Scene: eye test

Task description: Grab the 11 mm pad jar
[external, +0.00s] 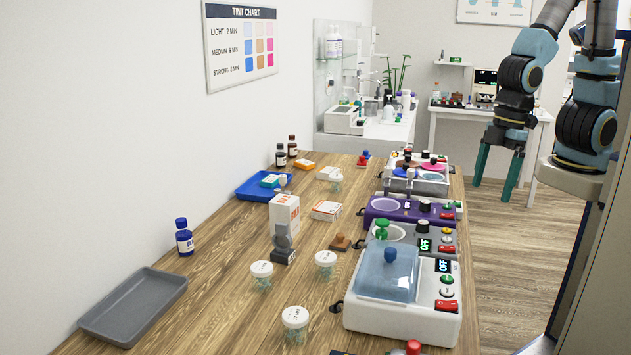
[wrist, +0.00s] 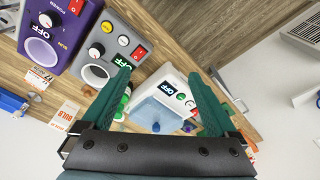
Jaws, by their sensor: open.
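Three clear jars with white lids stand on the wooden table in the external view: a front jar (external: 295,319), a left jar (external: 262,270) and a right jar (external: 325,260). The lids carry dark print. The front lid's print may read 11 MM, but it is too small to be sure; the other two I cannot read. My gripper (external: 497,172) is open and empty, high to the right of the table, well apart from the jars. In the wrist view its fingers (wrist: 158,80) are spread, and I cannot make out the jars.
A white heater with a blue lid (external: 387,275) stands right of the jars, with more devices (external: 400,212) behind it. A grey tray (external: 133,305), a blue bottle (external: 184,238) and a white box (external: 285,212) are on the left. Bare table (external: 215,300) lies between tray and jars.

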